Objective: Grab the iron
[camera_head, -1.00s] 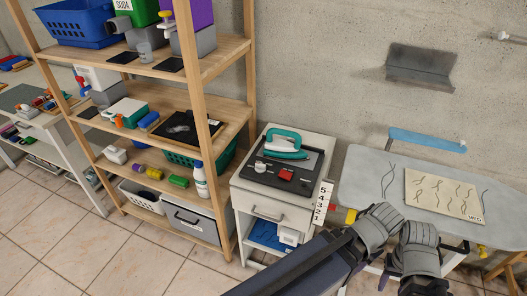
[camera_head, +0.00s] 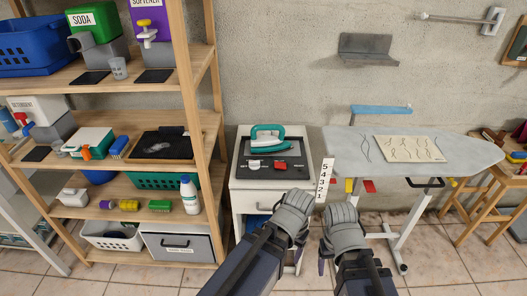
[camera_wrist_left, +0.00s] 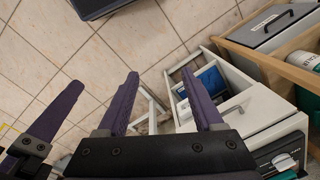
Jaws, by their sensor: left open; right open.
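The iron (camera_head: 268,145), teal and white, rests on the dark top panel of the white cabinet (camera_head: 243,200) in the head view. Nothing holds it. My right gripper (camera_head: 322,264) is low in the head view, in front of and below the cabinet top, largely hidden by its wrist. My left gripper (camera_wrist_left: 164,92) shows in the left wrist view with its two purple fingers apart and nothing between them. It points toward the floor beside the cabinet (camera_wrist_left: 245,108), apart from the iron. Purple fingers of the other gripper show at the left of that view.
A wooden shelf (camera_head: 203,85) with baskets and bottles stands left of the cabinet. An ironing board (camera_head: 465,153) with a patterned cloth (camera_head: 409,149) stands to its right. A number strip (camera_head: 325,180) is at the cabinet's right edge. Tiled floor lies in front.

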